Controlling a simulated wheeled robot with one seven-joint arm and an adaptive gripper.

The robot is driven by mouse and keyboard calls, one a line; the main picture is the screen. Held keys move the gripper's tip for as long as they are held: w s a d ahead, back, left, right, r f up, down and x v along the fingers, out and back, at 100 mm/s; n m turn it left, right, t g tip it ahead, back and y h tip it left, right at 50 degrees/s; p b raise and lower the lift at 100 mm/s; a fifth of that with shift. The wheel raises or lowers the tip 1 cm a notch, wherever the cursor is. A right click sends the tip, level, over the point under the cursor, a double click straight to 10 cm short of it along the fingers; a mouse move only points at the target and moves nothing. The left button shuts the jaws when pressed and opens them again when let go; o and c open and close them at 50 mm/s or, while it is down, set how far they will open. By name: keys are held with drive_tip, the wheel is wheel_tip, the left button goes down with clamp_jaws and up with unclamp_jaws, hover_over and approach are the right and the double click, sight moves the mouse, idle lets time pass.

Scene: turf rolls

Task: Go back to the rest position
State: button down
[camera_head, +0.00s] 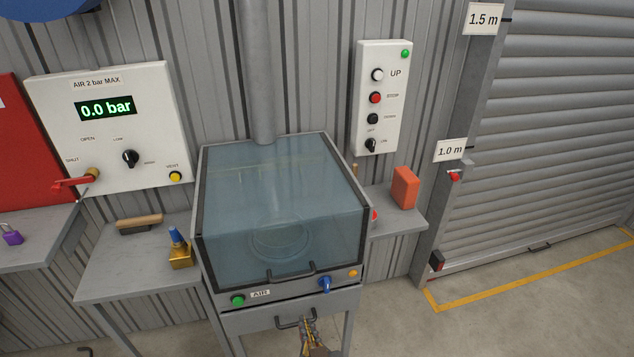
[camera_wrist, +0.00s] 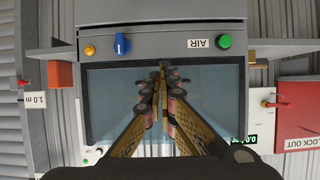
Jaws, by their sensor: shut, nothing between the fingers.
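My gripper (camera_head: 311,335) shows at the bottom edge of the head view, in front of the grey cabinet (camera_head: 285,293) and below its front handle. In the wrist view my gripper (camera_wrist: 162,75) has its fingers together with nothing between them. The cabinet's clear hood (camera_head: 280,190) is down. In the wrist view, which is upside down, the cabinet front (camera_wrist: 165,45) and the hood lie behind the fingers. Most of my arm is out of the head view.
A left shelf (camera_head: 105,275) holds a brush (camera_head: 140,222) and a brass block with a blue top (camera_head: 180,250). An orange block (camera_head: 404,187) stands on the right shelf. An air panel (camera_head: 110,130) and a door control box (camera_head: 383,97) hang on the wall. The right floor is clear before the shutter (camera_head: 565,130).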

drive_tip(key=s+a+f+n+g, duration=0.1)
drive_tip(key=s+f+g, duration=0.25)
drive_tip(key=s, duration=0.25)
drive_tip(key=s+a+f+n+g, duration=0.1)
drive_tip(key=s+a+f+g, duration=0.1)
drive_tip(key=s+g, duration=0.35)
drive_tip(key=d+r+m+t+h, duration=0.2)
drive_tip(key=d+r+m, duration=0.3)
drive_tip(key=d+r, duration=1.8)
drive_tip(key=shift+d+r+h, duration=0.25)
drive_tip(key=shift+d+h, duration=0.55)
drive_tip(key=shift+d, duration=0.4)
drive_tip(key=c, duration=2.6)
unclamp_jaws()
drive_tip(key=shift+w, duration=0.15)
